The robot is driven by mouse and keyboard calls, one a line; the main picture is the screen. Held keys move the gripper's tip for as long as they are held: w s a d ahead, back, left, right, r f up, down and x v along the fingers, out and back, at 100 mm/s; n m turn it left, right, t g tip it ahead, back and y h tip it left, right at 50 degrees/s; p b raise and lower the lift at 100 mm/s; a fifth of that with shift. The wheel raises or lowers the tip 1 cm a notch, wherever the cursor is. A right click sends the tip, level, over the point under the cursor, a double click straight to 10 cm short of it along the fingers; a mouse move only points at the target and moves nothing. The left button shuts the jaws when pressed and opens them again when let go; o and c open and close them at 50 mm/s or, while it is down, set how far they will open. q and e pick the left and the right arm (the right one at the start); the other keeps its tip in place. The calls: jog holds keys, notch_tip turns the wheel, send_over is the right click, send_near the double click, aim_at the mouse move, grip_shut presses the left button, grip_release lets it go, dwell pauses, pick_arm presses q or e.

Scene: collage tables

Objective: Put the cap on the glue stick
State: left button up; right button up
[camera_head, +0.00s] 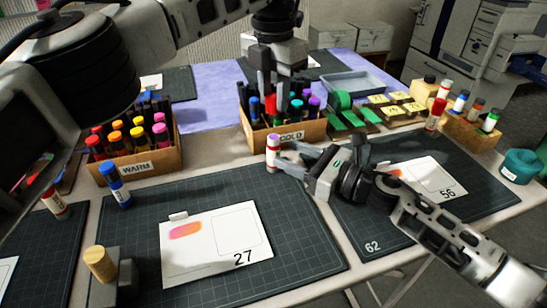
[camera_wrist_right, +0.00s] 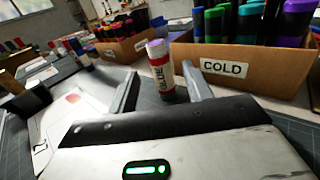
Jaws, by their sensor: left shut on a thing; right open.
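The glue stick (camera_head: 273,153) stands upright on the table in front of the box labelled COLD. It is white with red bands and a pale lilac top, and its GLUE label shows in the right wrist view (camera_wrist_right: 161,74). My right gripper (camera_head: 283,157) is open, with its two fingers on either side of the glue stick. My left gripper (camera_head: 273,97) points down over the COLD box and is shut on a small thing. A bit of red shows between its fingertips, but I cannot tell the held thing clearly from the markers behind. I cannot make out a separate cap.
The COLD box (camera_head: 293,134) of markers stands right behind the glue stick, and the WARM box (camera_head: 139,164) is to the left. A blue marker (camera_head: 115,185) stands at the left. A card numbered 27 (camera_head: 215,245) lies on the front mat. More bottles stand at right.

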aim_at(279, 150)
jog(key=shift+x, duration=2.6)
grip_shut()
